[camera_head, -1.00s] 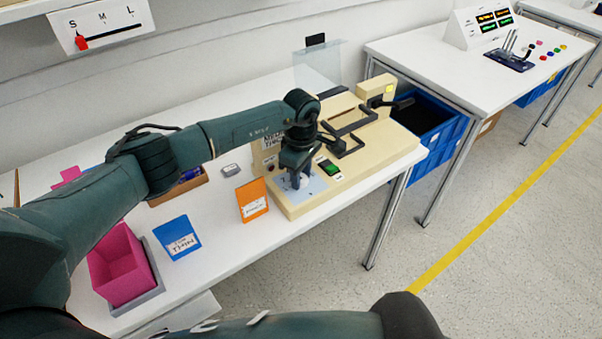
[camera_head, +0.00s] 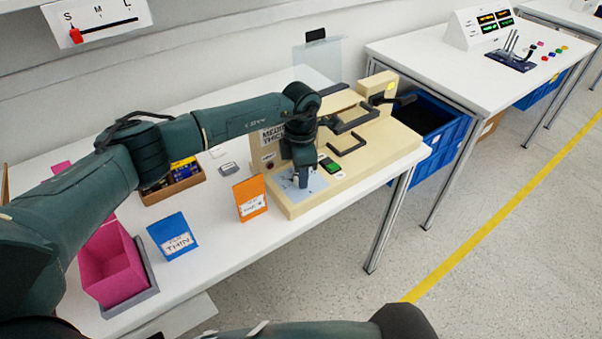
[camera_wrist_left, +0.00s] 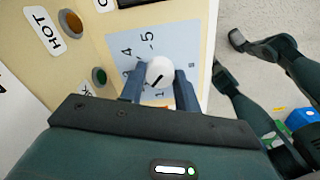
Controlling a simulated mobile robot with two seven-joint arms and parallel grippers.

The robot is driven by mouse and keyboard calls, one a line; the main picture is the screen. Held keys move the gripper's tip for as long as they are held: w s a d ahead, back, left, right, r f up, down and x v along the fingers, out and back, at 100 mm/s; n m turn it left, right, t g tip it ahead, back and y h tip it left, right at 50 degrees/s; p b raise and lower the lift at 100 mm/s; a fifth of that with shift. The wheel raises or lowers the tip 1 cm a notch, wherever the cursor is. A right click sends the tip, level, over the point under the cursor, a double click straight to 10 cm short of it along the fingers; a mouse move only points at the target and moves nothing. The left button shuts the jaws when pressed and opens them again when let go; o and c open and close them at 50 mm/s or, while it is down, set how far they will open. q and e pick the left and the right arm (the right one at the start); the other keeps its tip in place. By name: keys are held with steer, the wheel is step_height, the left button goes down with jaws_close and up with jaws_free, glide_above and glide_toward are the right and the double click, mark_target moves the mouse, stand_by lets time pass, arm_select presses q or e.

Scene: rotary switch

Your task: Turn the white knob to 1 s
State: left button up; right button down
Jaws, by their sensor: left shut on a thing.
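The white knob (camera_wrist_left: 160,72) sits on a light blue dial plate (camera_wrist_left: 150,42) with printed numbers; 4 and 5 can be read above it and a 1 below it. A dark pointer line on the knob runs diagonally. My left gripper (camera_wrist_left: 160,84) has its fingers on either side of the knob and is shut on it. In the head view my left gripper (camera_head: 302,180) points down at the dial plate (camera_head: 288,187) on the beige machine (camera_head: 375,153) and hides the knob. My right gripper cannot be made out; only part of my right arm shows at the bottom.
A green button (camera_head: 326,164) is close beside the dial. Orange (camera_head: 250,198) and blue (camera_head: 172,237) cards stand on the white table, with a pink bin (camera_head: 112,265) at left. In the wrist view an orange lamp (camera_wrist_left: 71,22) marked HOT is near the gripper.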

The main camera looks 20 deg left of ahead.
arm_select(q)
steer(key=n, duration=0.4)
steer(key=shift+n+b, duration=0.3)
steer(key=shift+n, duration=1.1)
arm_select(e)
steer(key=shift+s+a, duration=0.1)
steer(key=shift+f, duration=0.15)
arm_select(q)
steer(key=o, duration=1)
